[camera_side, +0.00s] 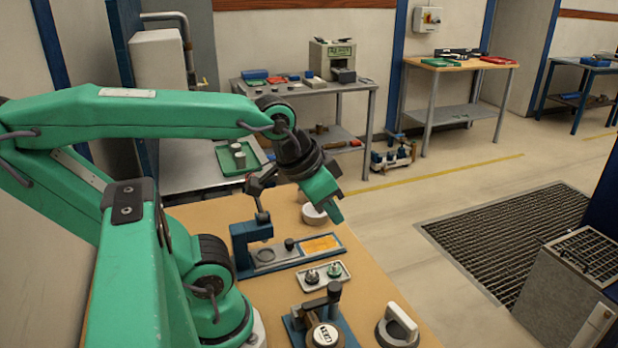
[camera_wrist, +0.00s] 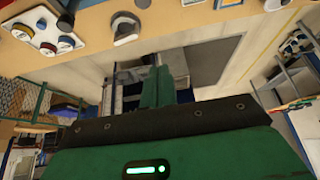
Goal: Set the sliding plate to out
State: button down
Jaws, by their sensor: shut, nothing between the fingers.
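The blue fixture (camera_side: 240,245) stands on the wooden bench in the side view. A grey sliding plate (camera_side: 265,255) with a round recess lies on its base, under the upright head, and a dark knob (camera_side: 289,243) stands just right of it. An orange panel (camera_side: 320,243) lies at the base's right end. My gripper (camera_side: 338,212) is shut and empty, in the air above and beyond the fixture's right end, apart from the knob. In the wrist view the green fingers (camera_wrist: 155,85) are together. I cannot clearly make out the plate there.
A small tray (camera_side: 338,283) with two small parts lies in front of the fixture. A second blue device (camera_side: 325,330) and a grey piece with a white handle (camera_side: 397,325) stand nearer. A white round piece (camera_side: 314,214) sits behind. The bench's right edge is close.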

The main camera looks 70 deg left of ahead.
jog(key=c, duration=1.2)
grip_release()
jog(key=shift+w+a, duration=0.15)
jog(key=shift+a, duration=0.05)
jog(key=n+g+h, duration=0.3)
jog(key=n+g, duration=0.6)
send_near(290, 240)
jog(key=shift+s+f, duration=0.3)
jog(key=shift+f, duration=0.05)
jog(key=shift+d+f, duration=0.1)
jog(key=shift+x, duration=3.8)
jog(key=shift+c, duration=0.5)
jog(key=shift+w, duration=0.15)
grip_shut()
